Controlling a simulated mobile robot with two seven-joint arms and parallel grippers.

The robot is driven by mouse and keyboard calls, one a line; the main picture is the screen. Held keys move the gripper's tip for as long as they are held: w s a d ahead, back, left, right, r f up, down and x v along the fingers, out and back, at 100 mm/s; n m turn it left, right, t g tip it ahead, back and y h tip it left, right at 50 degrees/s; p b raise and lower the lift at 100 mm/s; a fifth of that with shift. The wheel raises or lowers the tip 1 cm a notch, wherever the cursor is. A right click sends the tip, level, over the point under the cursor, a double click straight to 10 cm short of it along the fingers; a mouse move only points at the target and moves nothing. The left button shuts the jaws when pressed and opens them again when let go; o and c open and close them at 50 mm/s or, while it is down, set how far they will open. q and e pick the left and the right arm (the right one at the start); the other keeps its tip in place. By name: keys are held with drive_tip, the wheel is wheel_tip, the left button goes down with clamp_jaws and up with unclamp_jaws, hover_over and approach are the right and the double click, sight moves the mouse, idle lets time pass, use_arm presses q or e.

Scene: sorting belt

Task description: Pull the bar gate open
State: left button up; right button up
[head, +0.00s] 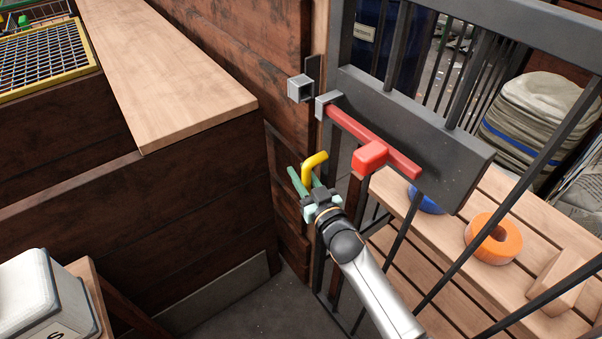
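The dark bar gate (440,113) stands at the right, with upright bars and a solid plate. A red bolt (395,153) with a block-shaped knob lies across the plate. Its left end stops at a grey bracket on the gate, and no red shows between there and the grey keeper (300,88) on the wooden post. A bent yellow handle (315,162) sticks out at the gate's left edge. My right gripper (306,180) has its green fingers apart, one on each side of the handle's lower end; I cannot tell whether they touch it. My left gripper is out of view.
A dark wooden wall with a light top (180,85) fills the left. Behind the gate, a slatted bench (400,262) holds an orange ring (493,238), a blue item (427,200) and a wooden block. A pale box (40,295) stands at lower left.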

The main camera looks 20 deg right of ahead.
clamp_jaws()
idle(0.9)
